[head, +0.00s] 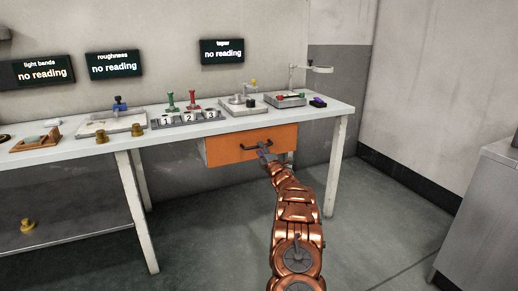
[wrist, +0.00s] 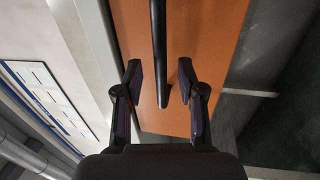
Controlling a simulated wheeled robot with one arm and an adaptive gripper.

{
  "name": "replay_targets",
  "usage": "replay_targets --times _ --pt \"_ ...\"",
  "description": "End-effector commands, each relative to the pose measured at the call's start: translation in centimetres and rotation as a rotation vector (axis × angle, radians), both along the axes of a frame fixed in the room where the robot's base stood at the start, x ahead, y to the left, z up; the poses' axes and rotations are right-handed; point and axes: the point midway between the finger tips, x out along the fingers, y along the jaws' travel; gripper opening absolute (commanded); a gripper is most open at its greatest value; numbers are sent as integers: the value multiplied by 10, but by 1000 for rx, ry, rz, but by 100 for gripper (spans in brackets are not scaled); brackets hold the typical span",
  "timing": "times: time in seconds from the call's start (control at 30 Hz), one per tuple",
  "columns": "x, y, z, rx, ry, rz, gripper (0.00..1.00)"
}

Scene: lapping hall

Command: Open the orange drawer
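The orange drawer (head: 225,149) hangs under the right part of the white workbench and looks closed. Its front carries a black bar handle (head: 249,146). My gripper (head: 264,150) is in front of the drawer at the right half of the handle. In the wrist view the drawer front (wrist: 215,45) fills the middle, and the handle (wrist: 159,50) runs down between the fingers. My gripper (wrist: 160,82) is open there, with one finger on each side of the handle's end. Gaps show between the handle and both fingers.
The workbench (head: 75,150) holds numbered stands, a polishing fixture and small instruments above the drawer. Brass weights (head: 102,136) stand on its left part. A white leg (head: 337,165) stands right of my arm. A metal cabinet (head: 482,215) is at the far right. The floor between is clear.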

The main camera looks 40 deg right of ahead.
Motion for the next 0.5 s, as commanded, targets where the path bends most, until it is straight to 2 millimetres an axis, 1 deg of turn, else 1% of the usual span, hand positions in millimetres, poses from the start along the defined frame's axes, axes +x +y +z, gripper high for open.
replay_targets --times 0.3,0.5 --pt "16 -6 1 -2 5 2 39" --pt "22 -9 3 -1 0 2 39"
